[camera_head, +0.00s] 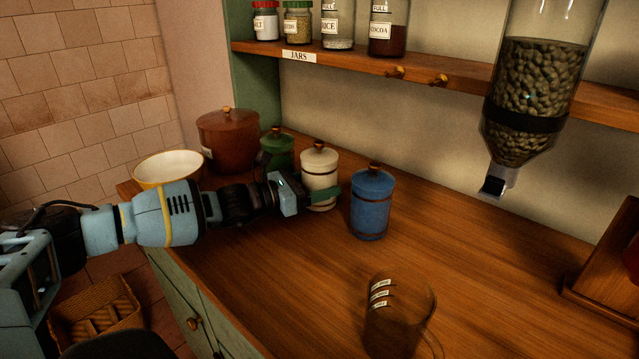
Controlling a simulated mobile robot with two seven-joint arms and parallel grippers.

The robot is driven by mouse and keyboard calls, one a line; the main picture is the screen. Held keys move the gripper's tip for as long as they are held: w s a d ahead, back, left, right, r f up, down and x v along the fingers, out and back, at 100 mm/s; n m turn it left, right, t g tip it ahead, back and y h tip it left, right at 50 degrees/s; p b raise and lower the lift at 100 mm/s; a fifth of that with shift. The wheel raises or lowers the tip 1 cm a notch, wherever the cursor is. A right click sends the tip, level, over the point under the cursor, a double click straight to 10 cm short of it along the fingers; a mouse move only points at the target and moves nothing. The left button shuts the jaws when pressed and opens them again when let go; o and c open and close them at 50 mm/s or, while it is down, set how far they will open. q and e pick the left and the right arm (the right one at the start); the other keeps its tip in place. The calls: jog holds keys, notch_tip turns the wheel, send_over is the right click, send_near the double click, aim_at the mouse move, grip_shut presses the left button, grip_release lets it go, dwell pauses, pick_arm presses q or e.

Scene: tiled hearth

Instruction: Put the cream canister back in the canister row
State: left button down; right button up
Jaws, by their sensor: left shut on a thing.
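The cream canister (319,163) has a brown band and a dark knob on its lid. It stands upright in the line between the green canister (277,146) and the blue canister (371,204). My left gripper (318,190) reaches in from the left and is shut on the cream canister, with a finger across its lower front. The gripper hides part of its lower left side. I cannot tell whether its base touches the counter. The large brown canister (227,140) stands at the row's far left end. My right gripper is not in view.
A yellow-rimmed bowl (168,168) sits behind my left arm. A clear measuring cup (398,318) stands at the front of the wooden counter (480,270). A bean dispenser (530,100) hangs at the right. A jar shelf (440,72) runs above.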

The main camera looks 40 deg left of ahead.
pick_arm(q)
jog(key=shift+c, duration=1.1)
grip_release()
jog(key=shift+f, duration=0.1)
jog(key=shift+r, duration=0.2)
jog(key=shift+s+a+f, duration=0.15)
jog(key=shift+s, duration=0.2)
jog(key=b+v, duration=0.1)
jog(key=v, duration=1)
jog(key=shift+s, duration=0.15)
